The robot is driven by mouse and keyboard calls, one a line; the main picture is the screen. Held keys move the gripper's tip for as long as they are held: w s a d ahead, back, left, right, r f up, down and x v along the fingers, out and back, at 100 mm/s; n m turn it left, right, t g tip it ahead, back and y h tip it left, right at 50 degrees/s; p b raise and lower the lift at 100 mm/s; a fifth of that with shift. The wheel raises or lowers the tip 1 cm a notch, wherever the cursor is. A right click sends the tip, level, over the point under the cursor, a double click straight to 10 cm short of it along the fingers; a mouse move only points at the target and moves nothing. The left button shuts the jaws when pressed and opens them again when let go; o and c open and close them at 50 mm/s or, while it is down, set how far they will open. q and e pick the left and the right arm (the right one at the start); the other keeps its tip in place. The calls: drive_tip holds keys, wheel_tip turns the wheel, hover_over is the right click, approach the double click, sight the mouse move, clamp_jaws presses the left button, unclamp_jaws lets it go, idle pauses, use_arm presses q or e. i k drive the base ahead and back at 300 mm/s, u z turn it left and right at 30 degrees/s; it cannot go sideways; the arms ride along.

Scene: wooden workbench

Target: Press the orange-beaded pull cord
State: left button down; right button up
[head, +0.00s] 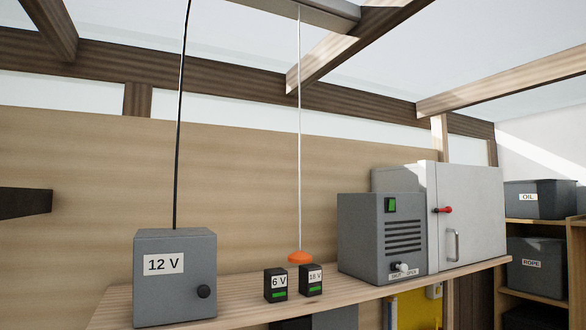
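The pull cord (299,130) is a thin pale line hanging straight down from a grey housing (318,12) at the roof. An orange bead (300,257), wide and domed, is at its lower end. The bead shows just above and behind two small black battery blocks, labelled 6 V (276,284) and 18 V (311,280); I cannot tell whether it touches anything. Neither of my grippers can be made out in the head view.
A grey 12 V box (175,277) with a black cable stands left on the wooden bench (240,296). A grey vented unit (381,240) and a pale cabinet (470,215) stand right. Shelves with OIL (541,199) and ROPE bins are far right. A dark, unidentified shape (25,203) is cut off at left.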

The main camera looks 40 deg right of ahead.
sight(298, 256)
drive_tip(key=z, duration=1.55)
